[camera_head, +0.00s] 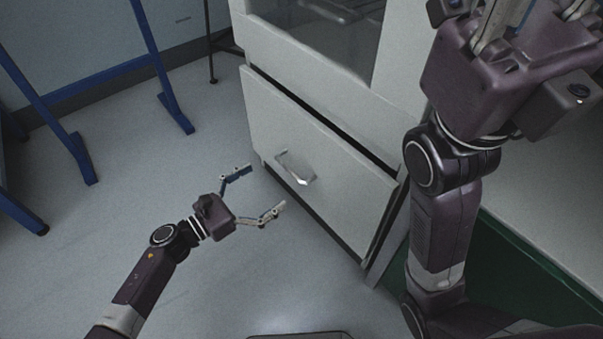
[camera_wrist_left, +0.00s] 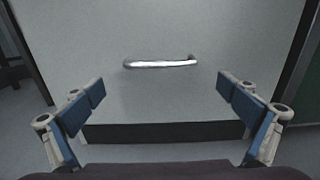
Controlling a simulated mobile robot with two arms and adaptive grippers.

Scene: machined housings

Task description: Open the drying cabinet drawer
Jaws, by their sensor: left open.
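The drying cabinet (camera_head: 400,85) is pale grey with a window in its upper part. Its drawer (camera_head: 335,175) is the wide grey front panel low on the cabinet, with a dark gap along its top edge. I cannot tell whether it stands slightly out. A silver bar handle (camera_head: 295,168) sits on the panel; it also shows in the left wrist view (camera_wrist_left: 160,63), level and ahead of the fingers. My left gripper (camera_head: 263,189) is open and empty, in front of the handle and apart from it. My right gripper (camera_head: 492,28) is raised at upper right, its fingertips cut off.
Blue metal frame legs (camera_head: 85,160) stand on the left, and a thin black stand (camera_head: 210,60) behind. The grey floor (camera_head: 110,210) around my left arm is clear. A green surface (camera_head: 520,260) lies at lower right beside the cabinet.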

